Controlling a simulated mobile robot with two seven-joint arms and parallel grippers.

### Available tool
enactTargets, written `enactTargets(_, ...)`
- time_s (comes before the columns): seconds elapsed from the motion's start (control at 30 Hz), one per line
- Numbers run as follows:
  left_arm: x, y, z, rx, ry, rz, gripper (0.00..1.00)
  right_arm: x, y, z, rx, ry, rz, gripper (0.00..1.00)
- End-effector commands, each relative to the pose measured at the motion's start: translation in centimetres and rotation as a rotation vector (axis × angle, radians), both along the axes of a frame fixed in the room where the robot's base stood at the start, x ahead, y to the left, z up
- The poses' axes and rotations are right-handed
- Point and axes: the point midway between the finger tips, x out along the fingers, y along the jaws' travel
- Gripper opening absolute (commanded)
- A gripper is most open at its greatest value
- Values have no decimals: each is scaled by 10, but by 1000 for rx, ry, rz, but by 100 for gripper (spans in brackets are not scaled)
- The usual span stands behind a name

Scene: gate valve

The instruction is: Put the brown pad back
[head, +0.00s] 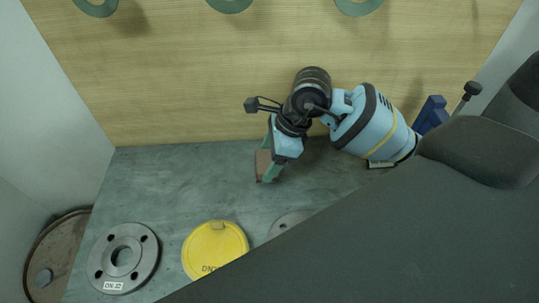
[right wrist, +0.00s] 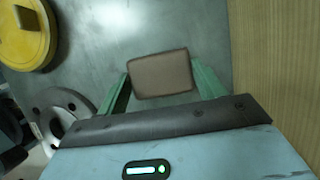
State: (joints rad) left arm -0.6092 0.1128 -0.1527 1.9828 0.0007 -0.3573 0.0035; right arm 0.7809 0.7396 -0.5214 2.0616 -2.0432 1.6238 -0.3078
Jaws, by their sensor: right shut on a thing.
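My right gripper (head: 269,161) reaches down to the grey bench top from the upper right of the head view. Its green fingers are shut on a brown pad (head: 262,160), a small rounded rectangular block. In the right wrist view the brown pad (right wrist: 160,74) sits between the two green fingertips (right wrist: 161,82), its broad face toward the camera. The pad is at or close above the grey surface; I cannot tell whether it touches. My left gripper is not in view.
A grey flange (head: 123,257), a yellow disc (head: 215,250) and a partly hidden metal disc (head: 287,222) lie along the front. A wooden panel (head: 190,90) with green rings borders the back. A blue object (head: 431,114) stands at right. The grey bench (head: 180,185) is clear left of my gripper.

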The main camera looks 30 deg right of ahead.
Motion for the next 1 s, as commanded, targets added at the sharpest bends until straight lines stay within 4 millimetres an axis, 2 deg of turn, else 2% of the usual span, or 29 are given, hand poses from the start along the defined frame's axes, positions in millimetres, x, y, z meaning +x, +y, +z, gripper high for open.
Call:
enactTargets(0.13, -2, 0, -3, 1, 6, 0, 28, 0, 0, -3, -1, 1, 0, 47)
enactTargets(0.17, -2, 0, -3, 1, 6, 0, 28, 0, 0, -4, -1, 2, 0, 70)
enactTargets(0.33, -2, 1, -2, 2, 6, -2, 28, 0, 0, -2, -1, 0, 0, 90)
enactTargets(0.57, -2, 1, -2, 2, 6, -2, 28, 0, 0, -2, -1, 0, 0, 90)
enactTargets(0.73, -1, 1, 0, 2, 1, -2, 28, 0, -2, 6, 0, -2, 0, 90)
enactTargets(0.87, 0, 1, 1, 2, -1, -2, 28, -3, -9, 24, -2, -4, -1, 90)
enactTargets(1.0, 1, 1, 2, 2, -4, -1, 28, -8, -19, 51, -2, -5, -1, 90)
